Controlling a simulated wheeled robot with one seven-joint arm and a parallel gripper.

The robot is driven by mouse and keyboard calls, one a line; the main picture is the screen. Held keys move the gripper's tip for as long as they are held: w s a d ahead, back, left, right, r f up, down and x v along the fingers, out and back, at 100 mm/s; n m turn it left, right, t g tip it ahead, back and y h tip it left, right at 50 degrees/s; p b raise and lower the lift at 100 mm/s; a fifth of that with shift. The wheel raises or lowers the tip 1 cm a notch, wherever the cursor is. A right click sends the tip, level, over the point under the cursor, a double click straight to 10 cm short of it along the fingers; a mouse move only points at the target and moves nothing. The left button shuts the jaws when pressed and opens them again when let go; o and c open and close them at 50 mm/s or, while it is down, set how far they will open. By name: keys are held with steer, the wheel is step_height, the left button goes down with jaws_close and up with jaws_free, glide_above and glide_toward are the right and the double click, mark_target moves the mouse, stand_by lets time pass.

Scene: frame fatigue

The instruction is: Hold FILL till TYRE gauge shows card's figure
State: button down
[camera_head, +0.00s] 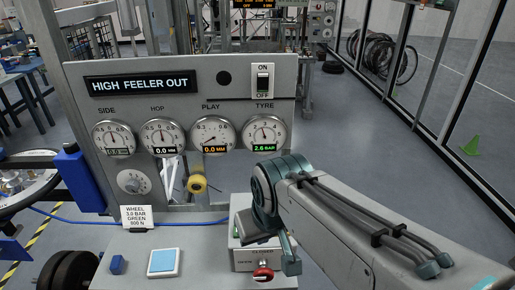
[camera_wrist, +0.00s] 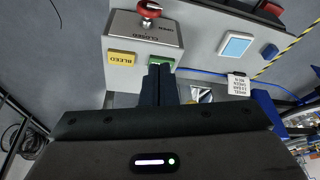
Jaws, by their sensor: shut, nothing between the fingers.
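The TYRE gauge (camera_head: 264,134) stands at the right of the dial row in the head view; its green display reads 2.6 BAR. The card (camera_head: 136,216) reads WHEEL 3.0 BAR GREEN, with a last line that looks like 800 N. In the wrist view my gripper (camera_wrist: 160,70) is shut and empty, its fingertips over the green button (camera_wrist: 172,61), hiding its middle and label. I cannot tell whether they touch or press it. The yellow BLEED button (camera_wrist: 122,58) sits to its left on the same box. In the head view my arm hides much of this box.
A red knob (camera_head: 263,272) marked CLOSED is on the box's front. The panel (camera_head: 180,74) displays HIGH FEELER OUT and has an ON/OFF switch (camera_head: 262,82). A blue-white square pad (camera_head: 164,262) lies left on the bench. A blue hose (camera_head: 80,218) runs along the panel's foot.

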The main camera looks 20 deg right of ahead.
steer(key=w+m+g+b, duration=0.2)
steer(key=w+m+g, duration=0.1)
steer(key=w, duration=1.1)
steer(key=shift+w+d+r+m+g, duration=0.25)
steer(key=shift+w+r+m+g, duration=0.05)
steer(key=shift+g, duration=0.1)
steer(key=shift+f, duration=0.1)
step_height(320, 180, down, 14)
steer(key=shift+r+p, duration=0.1)
steer(key=shift+p, duration=0.85)
